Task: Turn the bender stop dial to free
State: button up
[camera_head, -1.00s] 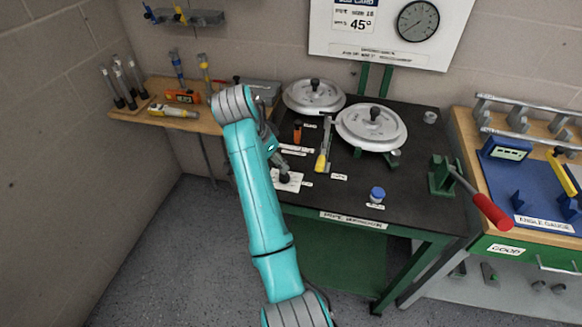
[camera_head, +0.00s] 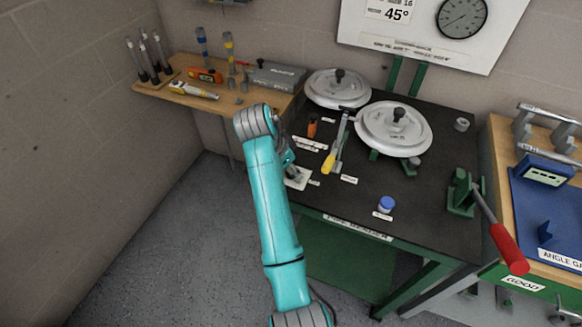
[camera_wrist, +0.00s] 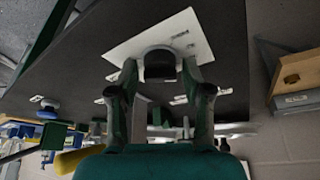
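The stop dial is a dark round knob (camera_wrist: 160,66) on a white plate (camera_wrist: 188,32) with small printed labels too blurred to read. In the head view the plate (camera_head: 300,180) lies near the front left edge of the black bench top, partly hidden by my arm. My gripper (camera_wrist: 160,74) is at the dial, with one fingertip on each side of the knob. The fingertips look close to its sides, but I cannot tell whether they press on it. My gripper is mostly hidden behind my arm in the head view. The dial's setting cannot be read.
The bender bench (camera_head: 430,225) carries two round white discs (camera_head: 393,128), a yellow-ended lever (camera_head: 330,163), an orange-handled item (camera_head: 312,127) and a blue knob (camera_head: 386,204). A red-handled lever (camera_head: 508,248) stands at the right. A wooden shelf (camera_head: 222,103) with tools is at the left.

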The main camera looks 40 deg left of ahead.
grip_shut()
jog(key=shift+n, duration=0.4)
jog(key=n+y, duration=0.2)
jog(key=n, duration=0.3)
jog(key=shift+d+n, duration=0.15)
jog(key=shift+n, duration=0.15)
jog(key=n+y, duration=0.1)
jog(key=n, duration=0.1)
jog(key=n+g+y, duration=0.1)
jog(key=n, duration=0.2)
jog(key=shift+n, duration=0.4)
jog(key=shift+o, duration=2.2)
grip_release()
